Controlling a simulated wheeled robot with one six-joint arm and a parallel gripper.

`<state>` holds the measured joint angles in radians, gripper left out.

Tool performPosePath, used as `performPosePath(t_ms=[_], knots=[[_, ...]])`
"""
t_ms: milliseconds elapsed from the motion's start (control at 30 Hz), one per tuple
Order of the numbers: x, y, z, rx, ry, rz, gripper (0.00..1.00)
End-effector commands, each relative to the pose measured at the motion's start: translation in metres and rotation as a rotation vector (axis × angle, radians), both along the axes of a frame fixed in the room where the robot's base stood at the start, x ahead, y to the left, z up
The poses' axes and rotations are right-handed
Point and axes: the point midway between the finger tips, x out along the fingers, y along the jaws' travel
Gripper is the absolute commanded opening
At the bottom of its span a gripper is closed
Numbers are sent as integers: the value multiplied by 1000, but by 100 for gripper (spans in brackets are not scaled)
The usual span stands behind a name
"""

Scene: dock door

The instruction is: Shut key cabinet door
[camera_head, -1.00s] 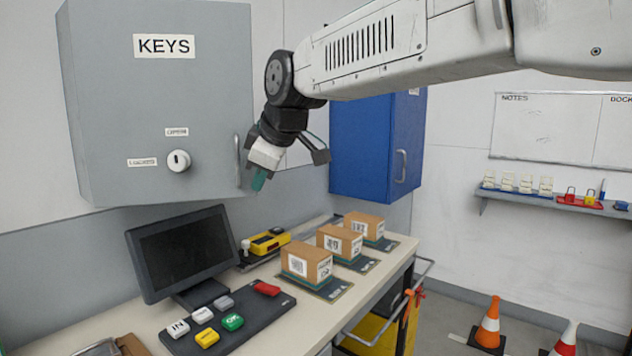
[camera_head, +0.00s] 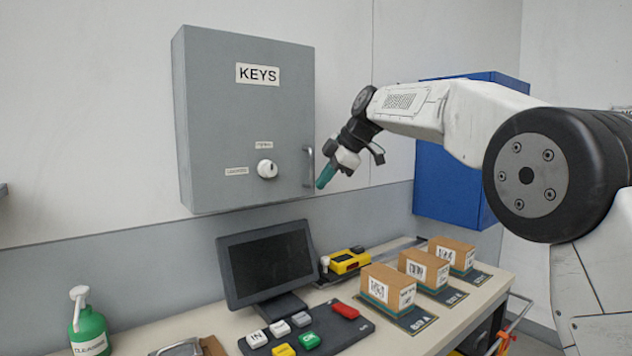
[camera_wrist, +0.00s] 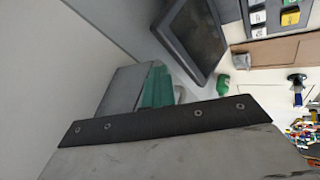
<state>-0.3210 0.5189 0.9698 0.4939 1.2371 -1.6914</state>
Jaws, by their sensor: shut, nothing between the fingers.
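The grey key cabinet (camera_head: 185,130) hangs on the wall, with a KEYS label on its door (camera_head: 225,125). The door looks flush with the cabinet body and I see no gap, though its right side is hidden from this angle. A white round knob (camera_head: 266,169) sits low on the door, and a grey bar handle (camera_head: 308,167) is at its right edge. My gripper (camera_head: 323,180) is shut and empty, its teal fingertips just right of the handle's lower end. I cannot tell whether they touch. The teal fingers also show in the wrist view (camera_wrist: 156,86).
Below is a counter with a monitor (camera_head: 268,262), a button panel (camera_head: 345,335), a yellow device (camera_head: 349,261) and several cartons (camera_head: 388,287). A green spray bottle (camera_head: 88,325) stands at the left. A blue cabinet (camera_head: 445,185) hangs behind my arm.

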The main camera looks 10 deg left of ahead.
Motion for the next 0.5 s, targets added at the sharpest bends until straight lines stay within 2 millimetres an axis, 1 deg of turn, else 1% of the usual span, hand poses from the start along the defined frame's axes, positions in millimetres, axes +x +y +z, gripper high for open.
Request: performPosePath(t_ms=[33,133,500], knots=[[4,1,1,5,-7,0,0],[5,2,1,7,-10,5,0],[4,7,3,13,-12,9,0]])
